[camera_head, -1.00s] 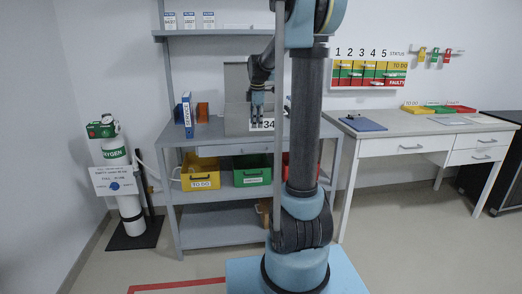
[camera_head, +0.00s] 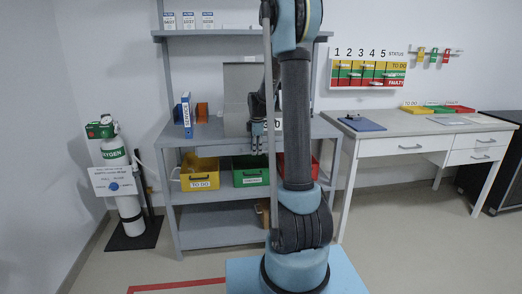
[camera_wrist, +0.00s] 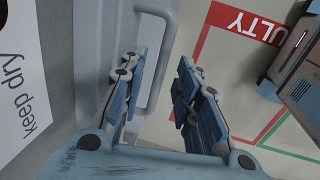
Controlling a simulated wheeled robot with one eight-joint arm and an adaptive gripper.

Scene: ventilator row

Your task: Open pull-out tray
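The grey pull-out tray (camera_head: 222,150) sits under the top of the grey workbench and looks closed. My gripper (camera_head: 257,151) points down at the front edge of the bench, just in front of the tray. In the wrist view my gripper (camera_wrist: 158,62) is open, with its two blue-padded fingers apart. A pale grey bar handle (camera_wrist: 157,60) shows in the gap between the fingers, closer to the left finger. Contact with the handle cannot be told. My arm hides part of the tray's right side in the head view.
A grey box (camera_head: 238,88) stands on the bench behind my gripper. Yellow (camera_head: 200,170) and green bins (camera_head: 251,180) sit on the shelf below. An oxygen cylinder (camera_head: 114,150) stands left. The floor before the bench is clear near the red marking (camera_head: 180,286).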

